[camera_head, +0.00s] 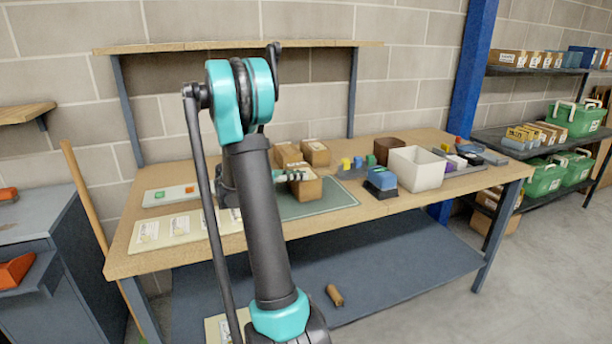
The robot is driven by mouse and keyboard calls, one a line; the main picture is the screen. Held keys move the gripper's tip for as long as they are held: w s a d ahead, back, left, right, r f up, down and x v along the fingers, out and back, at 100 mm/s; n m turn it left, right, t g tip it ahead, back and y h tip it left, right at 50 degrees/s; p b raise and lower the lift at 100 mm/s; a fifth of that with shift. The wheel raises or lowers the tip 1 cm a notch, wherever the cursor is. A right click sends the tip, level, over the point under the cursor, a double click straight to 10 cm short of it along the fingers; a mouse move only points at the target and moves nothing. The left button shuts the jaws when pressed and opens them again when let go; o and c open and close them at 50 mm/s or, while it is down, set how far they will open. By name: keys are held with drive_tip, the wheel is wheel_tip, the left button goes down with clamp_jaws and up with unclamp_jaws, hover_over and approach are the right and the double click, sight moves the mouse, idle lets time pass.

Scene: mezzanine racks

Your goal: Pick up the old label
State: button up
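My gripper (290,176) is small in view over the workbench, at the near cardboard box (306,190) on the green mat (320,205). I cannot tell if it touches the box or whether its fingers are open or shut. A pale patch at the box's top, by the fingers, may be a label, but it is too small to tell. A cream board (178,241) with several white printed labels (147,232) lies at the bench's left front. My arm hides part of the board and mat. I cannot tell which label is the old one.
Two more cardboard boxes (315,152) stand behind the mat. A white bin (416,170), a brown bin (388,148) and small coloured items crowd the right. A grey panel with red and green buttons (170,195) lies at left. The mat's right front is clear.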

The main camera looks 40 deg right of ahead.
sight(310, 175)
drive_tip(key=x, duration=0.4)
drive_tip(key=shift+d, duration=0.1)
clamp_jaws()
wheel_tip(310, 175, up, 23)
idle(1.0)
idle(0.5)
